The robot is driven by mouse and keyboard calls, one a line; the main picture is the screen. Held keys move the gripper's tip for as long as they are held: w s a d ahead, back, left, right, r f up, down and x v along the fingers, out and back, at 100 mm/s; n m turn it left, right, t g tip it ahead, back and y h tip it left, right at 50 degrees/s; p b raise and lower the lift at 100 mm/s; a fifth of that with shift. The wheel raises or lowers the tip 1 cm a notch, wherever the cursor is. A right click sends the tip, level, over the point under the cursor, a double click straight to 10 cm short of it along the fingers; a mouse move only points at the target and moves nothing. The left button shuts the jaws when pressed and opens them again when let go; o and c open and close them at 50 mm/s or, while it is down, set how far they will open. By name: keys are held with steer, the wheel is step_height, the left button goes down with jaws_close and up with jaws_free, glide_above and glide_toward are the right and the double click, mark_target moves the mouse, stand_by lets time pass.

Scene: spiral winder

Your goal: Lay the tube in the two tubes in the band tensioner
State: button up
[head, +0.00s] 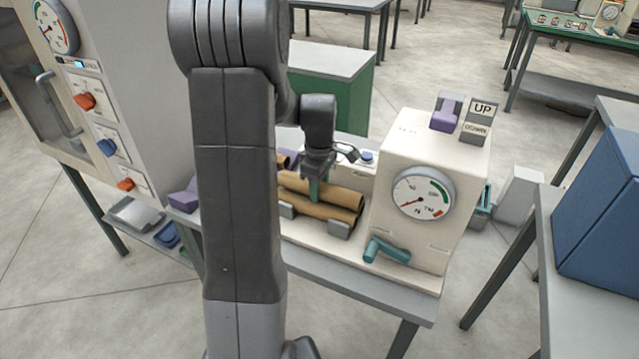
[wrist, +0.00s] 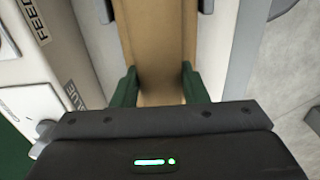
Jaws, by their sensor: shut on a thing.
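The band tensioner (head: 415,145) is a cream machine with a round dial on its front. Two brown tubes show side by side at its left: a rear tube (head: 343,194) and a front tube (head: 335,213). The front one lies behind grey support blocks (head: 339,229). My gripper (head: 314,192) points down over the tubes with its green fingers. In the wrist view, my gripper (wrist: 158,84) is shut on a brown tube (wrist: 156,35), one green finger on each side. My arm covers the tubes' left part, and I cannot tell whether the held tube touches its rest.
A teal crank handle (head: 386,250) sticks out of the machine's front below the dial. A dial cabinet (head: 140,90) stands left and a blue box (head: 605,215) right.

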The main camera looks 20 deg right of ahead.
steer(key=o, duration=1.1)
steer(key=shift+c, duration=0.2)
step_height(320, 180, up, 14)
steer(key=shift+f, duration=0.1)
step_height(320, 180, up, 7)
steer(key=p, duration=0.7)
